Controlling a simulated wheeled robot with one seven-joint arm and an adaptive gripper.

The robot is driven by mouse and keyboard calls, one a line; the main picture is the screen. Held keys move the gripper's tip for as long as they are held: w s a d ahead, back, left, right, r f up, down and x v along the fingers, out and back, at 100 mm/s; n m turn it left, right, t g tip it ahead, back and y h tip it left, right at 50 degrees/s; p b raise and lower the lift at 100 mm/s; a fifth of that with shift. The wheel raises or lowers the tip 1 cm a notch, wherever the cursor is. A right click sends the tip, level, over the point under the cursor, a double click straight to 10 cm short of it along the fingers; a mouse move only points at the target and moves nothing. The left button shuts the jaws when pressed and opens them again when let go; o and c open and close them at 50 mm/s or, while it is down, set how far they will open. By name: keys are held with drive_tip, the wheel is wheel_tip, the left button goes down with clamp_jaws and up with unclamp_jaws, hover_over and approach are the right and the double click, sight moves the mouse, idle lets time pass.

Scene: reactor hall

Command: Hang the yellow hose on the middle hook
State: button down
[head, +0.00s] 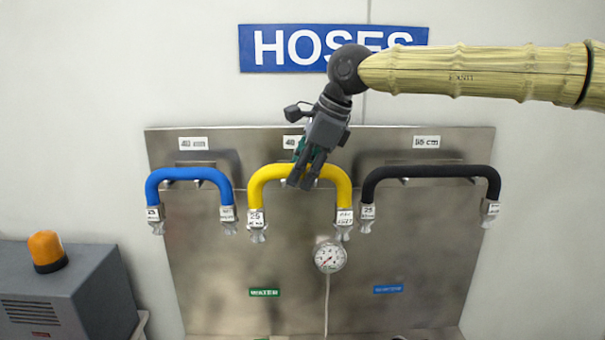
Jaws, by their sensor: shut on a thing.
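The yellow hose (267,174) is an upside-down U with metal end fittings hanging down, at the middle of the steel panel in the head view. My gripper (302,184) reaches down from above and is shut on the top of the hose, a little right of its middle. The hose is at the middle hook position, below a partly covered label. The hook itself is hidden behind the hose and my gripper, so I cannot tell whether the hose rests on it.
A blue hose (188,174) hangs on the left and a black hose (432,171) on the right of the steel panel (210,290). A gauge (330,256) sits below the yellow hose. A grey box (70,290) with an orange lamp (47,250) stands lower left.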

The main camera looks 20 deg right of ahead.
drive_tip(key=w+d+f, duration=0.3)
drive_tip(key=w, duration=0.7)
drive_tip(key=shift+w+f+b, duration=0.15)
drive_tip(key=shift+f+b, duration=0.1)
drive_tip(key=shift+b, duration=0.2)
idle(1.3)
idle(0.5)
drive_tip(key=c, duration=1.1)
unclamp_jaws()
drive_tip(key=shift+f, duration=0.1)
drive_tip(key=shift+a+r+p+v, duration=0.25)
drive_tip(key=shift+a+p+v, duration=0.85)
drive_tip(key=shift+v, duration=6.55)
drive_tip(key=shift+s+a+b, duration=0.2)
drive_tip(key=shift+s+a, duration=0.1)
drive_tip(key=shift+s, duration=1.3)
drive_tip(key=shift+s+a+b, duration=0.2)
drive_tip(key=shift+s+a, duration=0.15)
drive_tip(key=shift+s, duration=1.3)
drive_tip(key=shift+s+a+b, duration=0.2)
drive_tip(key=shift+s+a, duration=0.1)
drive_tip(key=shift+s, duration=1.3)
